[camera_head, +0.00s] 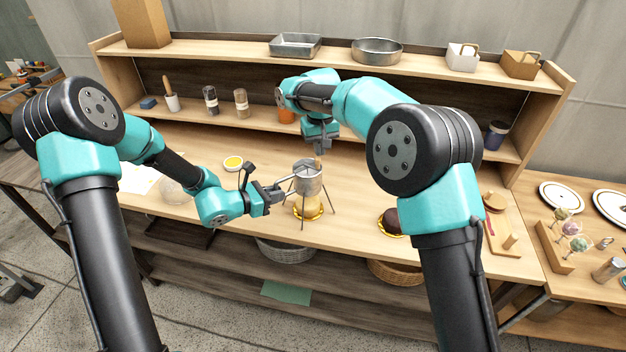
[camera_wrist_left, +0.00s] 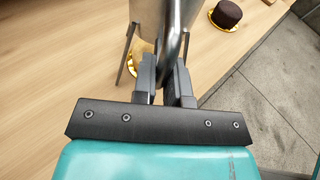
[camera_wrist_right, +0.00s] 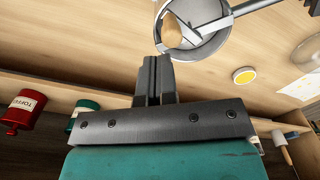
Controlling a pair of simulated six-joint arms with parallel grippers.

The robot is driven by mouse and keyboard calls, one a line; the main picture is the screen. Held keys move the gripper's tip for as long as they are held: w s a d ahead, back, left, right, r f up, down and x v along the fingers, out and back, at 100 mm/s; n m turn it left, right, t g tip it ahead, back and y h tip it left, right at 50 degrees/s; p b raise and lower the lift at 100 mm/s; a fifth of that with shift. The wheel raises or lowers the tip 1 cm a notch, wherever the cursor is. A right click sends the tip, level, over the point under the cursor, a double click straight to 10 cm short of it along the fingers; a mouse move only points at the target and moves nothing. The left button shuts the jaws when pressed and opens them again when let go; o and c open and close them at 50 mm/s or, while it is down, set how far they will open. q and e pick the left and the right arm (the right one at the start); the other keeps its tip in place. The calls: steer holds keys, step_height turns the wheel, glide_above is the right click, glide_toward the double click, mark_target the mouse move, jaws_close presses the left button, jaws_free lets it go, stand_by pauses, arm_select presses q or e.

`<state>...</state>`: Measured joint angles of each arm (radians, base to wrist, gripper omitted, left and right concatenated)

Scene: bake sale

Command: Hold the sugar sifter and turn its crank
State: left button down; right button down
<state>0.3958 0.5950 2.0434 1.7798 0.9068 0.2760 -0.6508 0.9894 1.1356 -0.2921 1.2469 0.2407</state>
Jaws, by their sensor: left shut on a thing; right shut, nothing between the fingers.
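The metal sugar sifter (camera_head: 308,180) stands upright in a thin-legged stand (camera_head: 331,201) above a pale cake on a gold board (camera_head: 309,212). My left gripper (camera_head: 280,192) is shut on the sifter's handle, a curved metal bar (camera_wrist_left: 178,40) in the left wrist view. The crank's wooden knob (camera_head: 318,163) sticks up at the sifter's top; in the right wrist view the knob (camera_wrist_right: 171,31) shows inside the round rim (camera_wrist_right: 222,42). My right gripper (camera_head: 321,150) is shut and empty, just behind and above the sifter, its fingertips (camera_wrist_right: 153,60) apart from the knob.
A dark cake on a gold board (camera_head: 389,225) stands to the right. A yellow-topped dish (camera_head: 233,163) lies to the left. A shelf (camera_head: 230,120) with jars runs behind. The wood between the sifter and the dark cake is clear.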

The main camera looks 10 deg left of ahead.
steer(key=shift+r, duration=1.5)
steer(key=s, duration=0.6)
steer(key=shift+s+a, duration=0.3)
steer(key=shift+a, duration=0.1)
step_height(320, 180, down, 4)
steer(key=shift+r, duration=0.25)
stand_by(0.4)
